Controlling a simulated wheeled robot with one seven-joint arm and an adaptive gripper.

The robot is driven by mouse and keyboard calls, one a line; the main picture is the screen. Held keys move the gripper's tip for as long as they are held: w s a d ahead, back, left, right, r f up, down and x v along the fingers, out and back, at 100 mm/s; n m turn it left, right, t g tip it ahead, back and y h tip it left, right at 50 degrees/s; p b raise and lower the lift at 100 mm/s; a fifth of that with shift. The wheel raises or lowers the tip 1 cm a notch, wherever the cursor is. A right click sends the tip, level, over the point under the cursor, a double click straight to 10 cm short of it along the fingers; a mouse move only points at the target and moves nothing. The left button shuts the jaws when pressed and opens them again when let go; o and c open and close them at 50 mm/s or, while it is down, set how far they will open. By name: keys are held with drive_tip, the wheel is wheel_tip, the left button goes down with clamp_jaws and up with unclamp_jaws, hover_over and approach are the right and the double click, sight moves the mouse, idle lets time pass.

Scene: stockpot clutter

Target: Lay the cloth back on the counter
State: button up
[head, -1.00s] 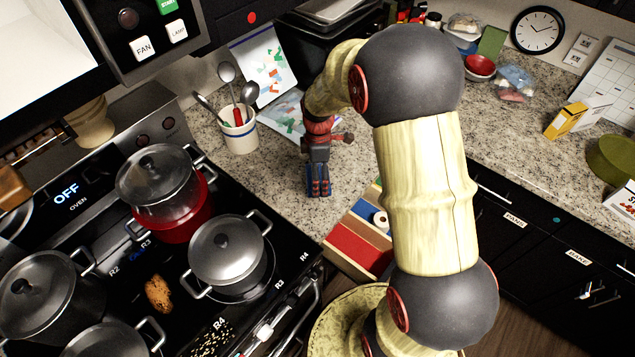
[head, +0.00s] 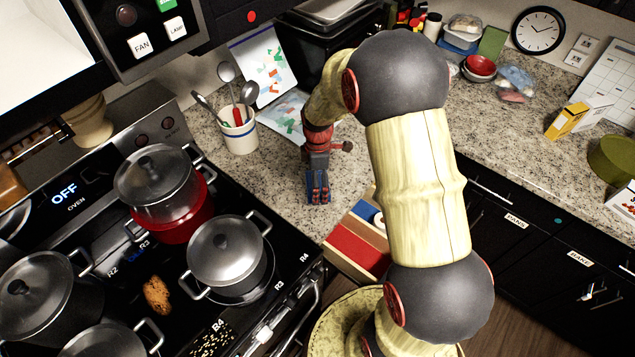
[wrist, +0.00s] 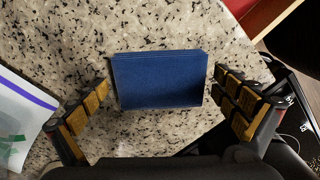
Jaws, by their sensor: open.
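The cloth (wrist: 160,82) is a blue folded block, seen in the wrist view over the speckled granite counter (wrist: 60,40). My gripper (wrist: 161,88) is open, with one finger on each side of the cloth and narrow gaps at its left and right edges. In the head view my gripper (head: 318,198) points down at the counter near its front edge, right of the stove. Some blue shows between the fingers there. Whether the cloth's underside lies flat on the counter is hard to tell.
A utensil crock (head: 239,135) and a bag with coloured pieces (head: 288,118) stand behind and left of my gripper. An open drawer (head: 352,254) with red and wooden contents lies below the counter edge.

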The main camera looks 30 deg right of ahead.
wheel_tip(320, 180, up, 12)
drive_tip(key=r+p, duration=0.1)
drive_tip(key=p, duration=0.1)
drive_tip(key=s+a+r+m+t, duration=0.2)
drive_tip(key=s+a+r+m, duration=0.15)
drive_tip(key=r, duration=0.35)
drive_tip(key=s+a+r+m+t, duration=0.1)
drive_tip(key=s+a+r+m, duration=0.2)
drive_tip(key=s+r, duration=0.25)
drive_tip(key=s+a+r+m+t, duration=0.1)
drive_tip(key=s+a+r+m, duration=0.1)
drive_tip(key=s, duration=0.4)
drive_tip(key=s+a+r+m+t, duration=0.1)
drive_tip(key=s+r+m+t, duration=0.1)
drive_tip(key=s+m, duration=0.3)
drive_tip(key=shift+s+a+r, duration=0.4)
drive_tip(key=shift+s+r, duration=0.25)
drive_tip(key=shift+s, duration=0.1)
drive_tip(key=shift+f, duration=0.1)
wheel_tip(320, 180, down, 5)
drive_tip(key=b, duration=0.5)
drive_tip(key=shift+r, duration=0.25)
drive_tip(key=shift+c, duration=0.8)
